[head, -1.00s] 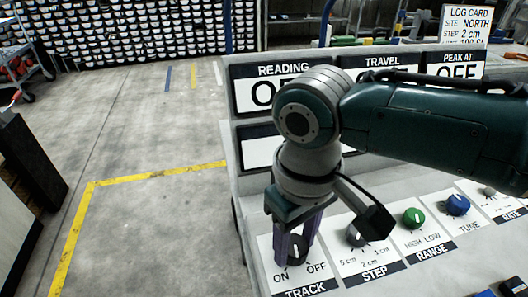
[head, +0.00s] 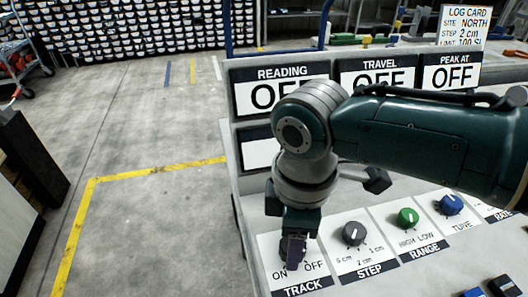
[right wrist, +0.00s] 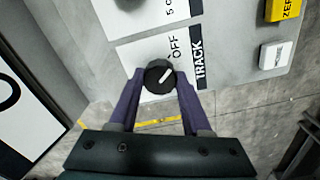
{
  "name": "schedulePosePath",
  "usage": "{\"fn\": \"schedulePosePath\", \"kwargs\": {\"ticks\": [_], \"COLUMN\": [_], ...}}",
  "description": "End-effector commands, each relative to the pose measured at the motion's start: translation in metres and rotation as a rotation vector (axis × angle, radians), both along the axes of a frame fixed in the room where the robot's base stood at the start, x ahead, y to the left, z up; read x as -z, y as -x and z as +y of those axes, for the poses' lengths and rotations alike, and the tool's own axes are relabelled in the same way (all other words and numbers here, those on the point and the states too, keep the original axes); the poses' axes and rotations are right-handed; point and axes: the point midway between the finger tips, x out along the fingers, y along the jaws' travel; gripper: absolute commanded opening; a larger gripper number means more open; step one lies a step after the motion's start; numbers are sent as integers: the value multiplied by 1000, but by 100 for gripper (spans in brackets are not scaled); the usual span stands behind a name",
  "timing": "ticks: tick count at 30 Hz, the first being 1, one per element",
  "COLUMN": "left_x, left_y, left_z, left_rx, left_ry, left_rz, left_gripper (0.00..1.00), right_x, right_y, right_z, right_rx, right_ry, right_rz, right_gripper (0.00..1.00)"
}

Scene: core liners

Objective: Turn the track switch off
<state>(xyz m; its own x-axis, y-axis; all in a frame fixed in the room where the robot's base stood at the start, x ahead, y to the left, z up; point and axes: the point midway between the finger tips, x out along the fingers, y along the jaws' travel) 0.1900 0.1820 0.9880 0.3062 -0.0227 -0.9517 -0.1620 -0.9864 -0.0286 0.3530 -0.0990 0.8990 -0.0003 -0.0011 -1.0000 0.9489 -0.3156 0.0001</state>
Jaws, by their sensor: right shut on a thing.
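The track switch is a round dark knob (right wrist: 159,76) with a white pointer line, beside the printed OFF. In the right wrist view the line slants from lower left to upper right. My right gripper (right wrist: 156,82) has its two purple fingers on opposite sides of the knob, shut on it. In the head view this gripper (head: 293,252) points down over the TRACK plate (head: 305,288), between ON and OFF, and mostly hides the knob. My left gripper is not in view.
The STEP knob (head: 354,233), green RANGE knob (head: 408,217) and blue TUNE knob (head: 450,205) sit to the right. Above are the TRAVEL display (head: 376,77) and PEAK AT display (head: 450,72), both reading OFF. The floor left of the console is clear.

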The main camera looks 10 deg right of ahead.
Motion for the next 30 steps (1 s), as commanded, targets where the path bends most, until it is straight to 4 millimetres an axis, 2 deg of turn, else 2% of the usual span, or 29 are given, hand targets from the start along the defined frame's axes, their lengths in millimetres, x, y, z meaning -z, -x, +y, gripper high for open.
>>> {"fn": "schedulePosePath", "kwargs": {"ticks": [9, 23, 24, 30], "left_x": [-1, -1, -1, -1], "left_y": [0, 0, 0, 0], "left_z": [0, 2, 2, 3], "left_rx": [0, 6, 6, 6], "left_ry": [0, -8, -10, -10], "left_rz": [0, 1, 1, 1], "left_gripper": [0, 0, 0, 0], "right_x": [-1, -1, -1, -1], "right_y": [0, 0, 0, 0], "right_z": [1, 1, 1, 1], "right_rx": [-97, -112, -112, -111], "right_ry": [-4, -3, -3, -2], "right_rz": [-1, -1, -1, -1], "right_gripper": [0, 0, 49, 72]}}
